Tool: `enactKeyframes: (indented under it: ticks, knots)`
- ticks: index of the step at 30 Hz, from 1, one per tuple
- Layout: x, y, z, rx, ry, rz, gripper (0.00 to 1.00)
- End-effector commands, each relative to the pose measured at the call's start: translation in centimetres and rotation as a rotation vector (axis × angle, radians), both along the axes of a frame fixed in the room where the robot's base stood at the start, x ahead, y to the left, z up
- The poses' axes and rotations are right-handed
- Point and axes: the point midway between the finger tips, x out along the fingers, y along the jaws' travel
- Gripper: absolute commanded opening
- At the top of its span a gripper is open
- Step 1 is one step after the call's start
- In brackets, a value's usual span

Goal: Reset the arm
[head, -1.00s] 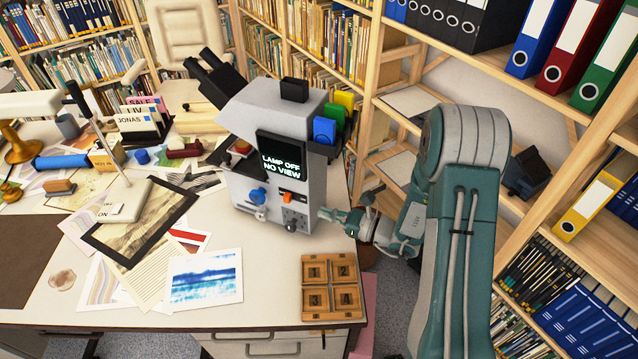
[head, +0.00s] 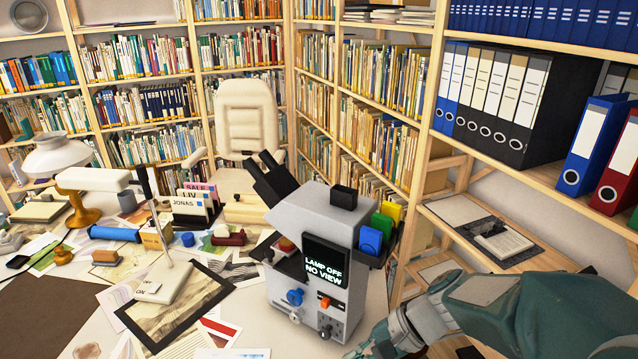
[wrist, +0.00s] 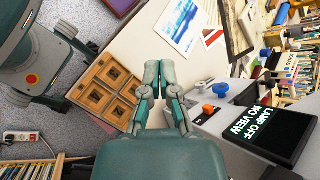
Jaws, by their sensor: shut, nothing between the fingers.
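My gripper (wrist: 157,75) shows in the wrist view with its two fingers together and nothing between them. It hangs over the desk, between a wooden tray (wrist: 88,97) with square compartments and a grey machine. In the head view my arm reaches in from the lower right, and the gripper (head: 365,350) is partly cut off at the bottom edge, beside the lower right of the machine. The grey machine (head: 330,222) has eyepieces, a blue knob, an orange switch and a screen reading "LAMP OFF NO VIEW".
The desk (head: 235,318) holds prints, a framed picture (head: 205,285), a white lamp (head: 60,160) and small items. Shelves with binders (head: 490,95) stand close on the right, near my arm. In the wrist view, floor (wrist: 60,15) shows beside the desk, with part of my body.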

Motion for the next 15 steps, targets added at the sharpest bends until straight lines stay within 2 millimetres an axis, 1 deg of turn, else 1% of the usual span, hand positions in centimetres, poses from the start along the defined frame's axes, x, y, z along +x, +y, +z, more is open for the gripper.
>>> enactKeyframes:
  ticks: [1, 3, 6, 11, 15]
  knots:
    - [-0.9, -0.3, 0.7, -0.062, -0.06, 0.045, 0.0]
    - [-2.0, -1.1, 1.3, -0.154, -0.135, 0.106, 0.0]
    - [-3.4, -2.3, 2.2, -0.287, -0.249, 0.19, 0.0]
    - [-5.1, -4.6, 3.9, -0.501, -0.435, 0.307, 0.0]
    - [-6.2, -6.8, 5.8, -0.692, -0.602, 0.397, 0.0]
